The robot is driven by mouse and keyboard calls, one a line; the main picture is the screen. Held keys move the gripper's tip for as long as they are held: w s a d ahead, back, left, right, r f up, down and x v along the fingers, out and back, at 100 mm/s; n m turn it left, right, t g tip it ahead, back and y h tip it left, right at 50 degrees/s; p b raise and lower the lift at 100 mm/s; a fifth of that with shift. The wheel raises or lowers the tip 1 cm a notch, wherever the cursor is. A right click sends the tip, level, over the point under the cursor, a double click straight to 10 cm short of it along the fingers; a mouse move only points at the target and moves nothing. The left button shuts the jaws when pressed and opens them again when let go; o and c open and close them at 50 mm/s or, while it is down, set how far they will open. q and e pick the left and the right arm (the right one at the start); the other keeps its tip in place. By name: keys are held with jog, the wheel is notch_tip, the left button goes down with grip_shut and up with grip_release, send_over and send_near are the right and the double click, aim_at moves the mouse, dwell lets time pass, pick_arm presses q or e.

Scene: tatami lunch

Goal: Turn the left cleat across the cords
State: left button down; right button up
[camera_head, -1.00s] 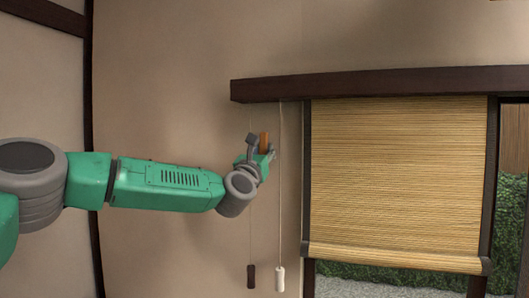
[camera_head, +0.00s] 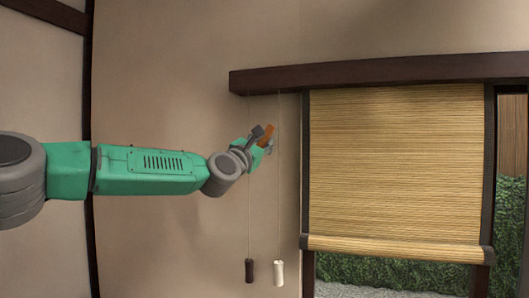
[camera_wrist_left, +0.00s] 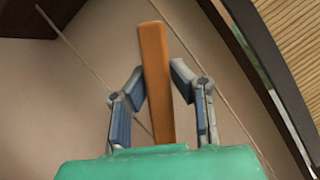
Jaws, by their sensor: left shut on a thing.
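The left cleat (camera_head: 267,135) is an orange-brown wooden bar on the wall, left of the blind. It leans to the right in the head view. My left gripper (camera_head: 264,139) is shut on it. In the left wrist view the cleat (camera_wrist_left: 155,80) runs between the two fingers, and its lower end is hidden behind my green gripper body. Two thin cords hang by the cleat. One ends in a dark pull (camera_head: 250,271), the other in a white pull (camera_head: 279,273). My gripper partly hides the cords near the cleat. My right gripper is out of view.
A dark wooden beam (camera_head: 380,73) runs above the window. A bamboo blind (camera_head: 395,165) hangs below it, mostly lowered, with a green hedge (camera_head: 390,272) showing underneath. A dark post (camera_head: 88,150) stands at the left. The wall below my arm is clear.

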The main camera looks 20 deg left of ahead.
pick_arm(q)
jog(key=m, duration=0.2)
jog(key=m+g+h, duration=0.1)
jog(key=shift+d+f+m+b, duration=0.1)
jog(key=shift+f+m+b, duration=0.2)
jog(key=shift+m, duration=0.1)
jog(key=shift+m+g+h, duration=0.4)
jog(key=shift+m+h, duration=0.2)
jog(key=shift+m, duration=0.5)
jog(key=shift+d+m+g+p, duration=0.1)
jog(key=shift+m+g+p, duration=0.25)
jog(key=shift+m, duration=0.75)
jog(key=m+g+p, duration=0.2)
jog(key=m, duration=0.3)
jog(key=shift+f+p, duration=0.2)
jog(key=shift+p, duration=0.1)
jog(key=shift+f+m+g, duration=0.15)
jog(key=shift+m+g, duration=0.1)
jog(key=shift+m, duration=0.25)
jog(key=shift+d+f+p, duration=0.1)
jog(key=shift+p, duration=0.2)
jog(key=shift+f, duration=0.1)
jog(key=c, duration=1.4)
grip_release()
jog(key=shift+c, duration=0.2)
jog(key=shift+o, duration=0.2)
